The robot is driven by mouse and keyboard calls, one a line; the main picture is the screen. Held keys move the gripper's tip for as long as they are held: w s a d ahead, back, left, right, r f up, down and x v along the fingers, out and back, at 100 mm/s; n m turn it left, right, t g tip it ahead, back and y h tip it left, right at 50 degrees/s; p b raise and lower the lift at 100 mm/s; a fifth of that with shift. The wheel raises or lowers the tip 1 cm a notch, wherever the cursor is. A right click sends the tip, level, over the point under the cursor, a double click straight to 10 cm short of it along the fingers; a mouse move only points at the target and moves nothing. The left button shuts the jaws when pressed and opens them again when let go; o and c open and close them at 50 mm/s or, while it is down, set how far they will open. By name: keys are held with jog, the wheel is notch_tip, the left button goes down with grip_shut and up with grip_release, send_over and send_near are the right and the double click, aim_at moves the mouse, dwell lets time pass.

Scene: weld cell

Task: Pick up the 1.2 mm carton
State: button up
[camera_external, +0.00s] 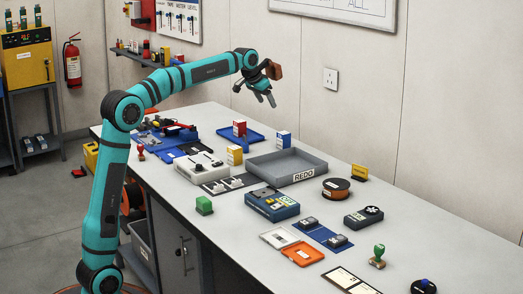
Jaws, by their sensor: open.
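Three small cartons stand on the grey bench: a red and white one (240,128) on a blue tray, a blue and white one (283,140) to its right, and a yellow and white one (235,155) in front. Their size labels are too small to read, so I cannot tell which is the 1.2 mm carton. My gripper (265,100) is open and empty, in the air above the back of the bench, and appears above the red and blue cartons. Its fingers point down and touch no carton.
A grey tray marked REDO (318,170) lies right of the cartons. A blue tray (254,138) is under the red carton.

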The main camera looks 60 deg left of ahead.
jog(key=g, duration=0.1)
send_near(283, 133)
jog(key=x, duration=0.7)
jog(key=shift+s+a+f, duration=0.1)
jog(key=shift+a+f, duration=0.05)
jog(key=shift+f, duration=0.15)
jog(key=shift+w+x, duration=0.2)
jog(key=shift+x, duration=2.5)
jog(key=shift+r, duration=0.15)
jog(key=c, duration=1.1)
